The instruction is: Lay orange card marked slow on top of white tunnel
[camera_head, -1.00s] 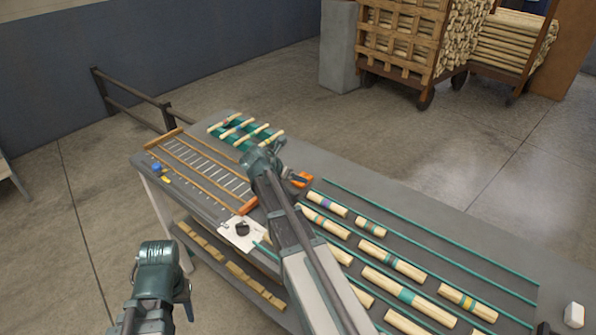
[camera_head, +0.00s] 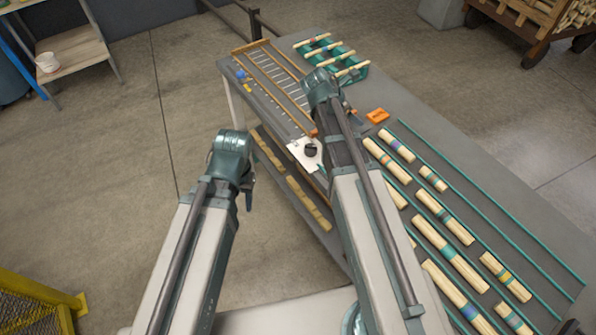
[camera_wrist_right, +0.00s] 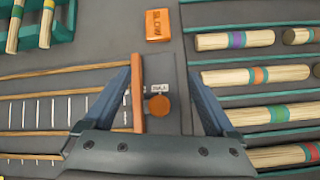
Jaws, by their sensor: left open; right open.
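The orange card (camera_head: 377,115) lies flat on the grey bench, just right of my right gripper in the head view. In the right wrist view the card (camera_wrist_right: 159,25) shows the word SLOW, ahead of the fingers and apart from them. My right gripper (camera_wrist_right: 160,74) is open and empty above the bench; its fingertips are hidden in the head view. My left gripper (camera_head: 246,190) is open and empty, out beyond the bench's near side. No white tunnel shows in the current views.
Wooden rods with coloured bands (camera_head: 440,215) lie in rows between green rails. A wood-edged rack (camera_head: 272,85) and a green rod holder (camera_head: 352,68) stand at the far end. An orange disc (camera_wrist_right: 158,106) lies below the right fingers. The strip right of the rails is clear.

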